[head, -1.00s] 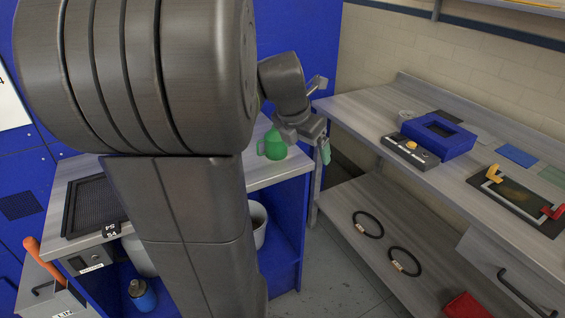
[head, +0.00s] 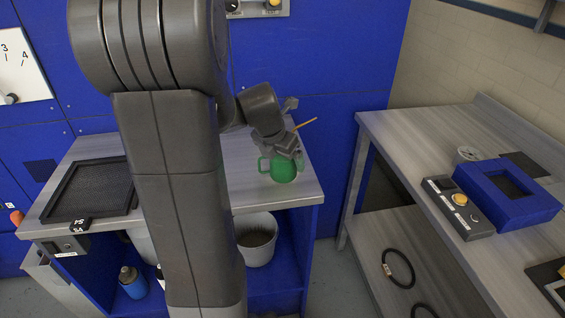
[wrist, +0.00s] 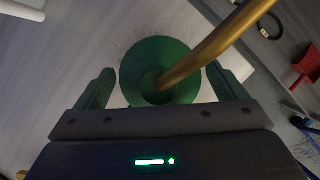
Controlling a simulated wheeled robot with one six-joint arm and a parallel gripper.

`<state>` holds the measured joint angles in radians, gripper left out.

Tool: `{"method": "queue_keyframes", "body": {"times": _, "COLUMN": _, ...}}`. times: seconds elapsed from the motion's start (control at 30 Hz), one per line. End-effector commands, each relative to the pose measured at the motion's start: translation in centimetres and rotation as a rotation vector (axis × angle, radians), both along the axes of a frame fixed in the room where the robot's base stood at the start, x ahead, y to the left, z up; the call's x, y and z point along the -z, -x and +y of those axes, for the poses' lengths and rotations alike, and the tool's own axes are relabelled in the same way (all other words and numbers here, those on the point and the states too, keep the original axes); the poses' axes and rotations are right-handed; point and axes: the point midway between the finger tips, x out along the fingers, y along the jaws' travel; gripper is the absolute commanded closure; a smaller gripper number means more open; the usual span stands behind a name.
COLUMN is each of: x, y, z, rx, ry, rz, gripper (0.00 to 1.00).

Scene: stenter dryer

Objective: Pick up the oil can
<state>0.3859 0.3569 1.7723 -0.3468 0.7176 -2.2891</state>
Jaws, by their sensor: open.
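The green oil can (head: 283,172) stands on the right part of the grey worktop, with its handle on the left. Its thin brass spout (head: 306,123) shows beyond my gripper (head: 291,150). My gripper is directly above the can and hides its top in the head view. In the wrist view, the can's round green body (wrist: 140,65) lies between the two fingers of my open gripper (wrist: 163,85), with a gap visible on each side. The brass spout (wrist: 215,42) slants across toward the upper right. I cannot tell how far down the fingers reach.
A black mesh tray (head: 90,190) lies on the left of the worktop (head: 245,200). A white bucket (head: 258,243) and a blue bottle (head: 132,282) stand underneath. A bench at right holds a blue box (head: 507,200) and a control box (head: 458,208).

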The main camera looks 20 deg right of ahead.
Motion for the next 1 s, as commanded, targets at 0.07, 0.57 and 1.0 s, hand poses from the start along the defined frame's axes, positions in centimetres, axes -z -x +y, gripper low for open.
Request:
{"method": "queue_keyframes", "body": {"times": 0.07, "x": 0.0, "y": 0.0, "z": 0.0, "rx": 0.0, "ry": 0.0, "rz": 0.0, "gripper": 0.08}}
{"method": "queue_keyframes", "body": {"times": 0.57, "x": -0.1, "y": 0.0, "z": 0.0, "rx": 0.0, "ry": 0.001, "rz": -0.001, "gripper": 0.66}}
{"method": "queue_keyframes", "body": {"times": 1.0, "x": -6.0, "y": -0.1, "z": 0.0, "rx": 0.0, "ry": 0.002, "rz": -0.006, "gripper": 0.66}}
